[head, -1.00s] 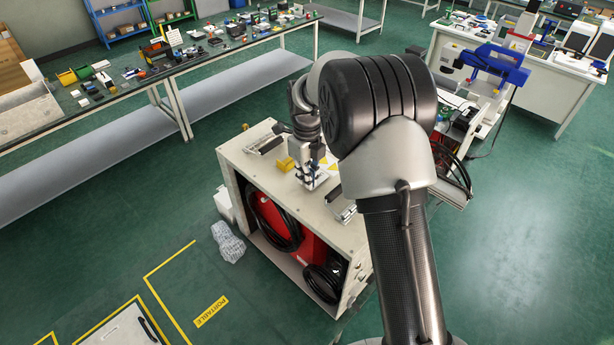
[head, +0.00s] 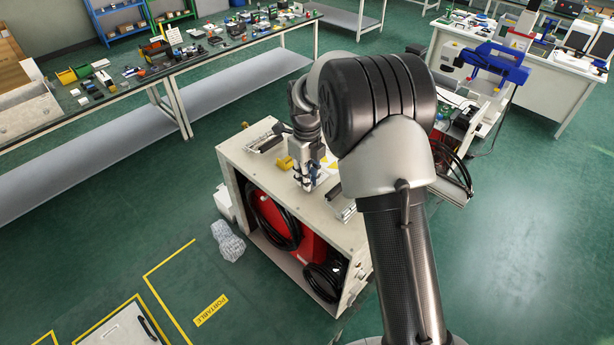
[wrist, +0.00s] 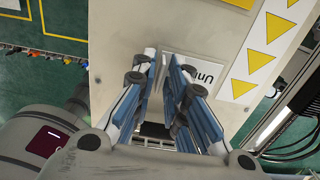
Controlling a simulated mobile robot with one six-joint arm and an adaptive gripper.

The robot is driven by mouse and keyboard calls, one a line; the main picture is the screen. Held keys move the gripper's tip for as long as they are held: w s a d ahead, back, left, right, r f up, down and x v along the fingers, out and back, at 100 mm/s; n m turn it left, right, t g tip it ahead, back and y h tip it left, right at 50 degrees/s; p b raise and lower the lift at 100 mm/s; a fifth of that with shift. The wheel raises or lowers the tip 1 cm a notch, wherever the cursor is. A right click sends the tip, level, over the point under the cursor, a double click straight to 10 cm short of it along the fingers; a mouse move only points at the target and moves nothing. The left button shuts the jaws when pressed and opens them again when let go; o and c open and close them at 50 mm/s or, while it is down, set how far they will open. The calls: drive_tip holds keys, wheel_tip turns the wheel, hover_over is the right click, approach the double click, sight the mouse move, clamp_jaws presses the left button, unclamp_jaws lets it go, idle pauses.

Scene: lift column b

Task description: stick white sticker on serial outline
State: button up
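My gripper (wrist: 164,62) points down at the pale top of a cabinet (wrist: 118,50). Its blue-and-grey fingers come close together at the tips, with a thin strip visible between them; I cannot tell whether they grip it. In the head view my gripper (head: 308,184) is low over the cabinet top (head: 262,168).
A strip of yellow triangles (wrist: 250,62) lies right of the lettered rectangle. A yellow block (head: 285,163) stands left of my gripper in the head view. Red equipment with black hoses (head: 310,250) sits inside the cabinet. A long bench (head: 120,95) stands behind at left.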

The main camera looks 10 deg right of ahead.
drive_tip(key=shift+o, duration=1.2)
drive_tip(key=shift+r, duration=0.15)
wheel_tip(320, 180, up, 12)
drive_tip(key=s+d+f+n+t+b, duration=0.1)
drive_tip(key=s+f+n+b, duration=0.1)
drive_tip(key=s+n+b, duration=0.6)
drive_tip(key=s+d+f+n+t+b, duration=0.1)
drive_tip(key=s+f+n+b, duration=0.1)
drive_tip(key=s+n+b, duration=0.6)
drive_tip(key=s+f+n+t+b, duration=0.2)
drive_tip(key=s+f+n+b, duration=0.8)
drive_tip(key=s+f, duration=0.5)
drive_tip(key=s+d+n, duration=0.1)
drive_tip(key=s+n, duration=0.1)
drive_tip(key=s, duration=0.1)
drive_tip(key=shift+f+n+t, duration=0.15)
drive_tip(key=shift+n+t, duration=0.15)
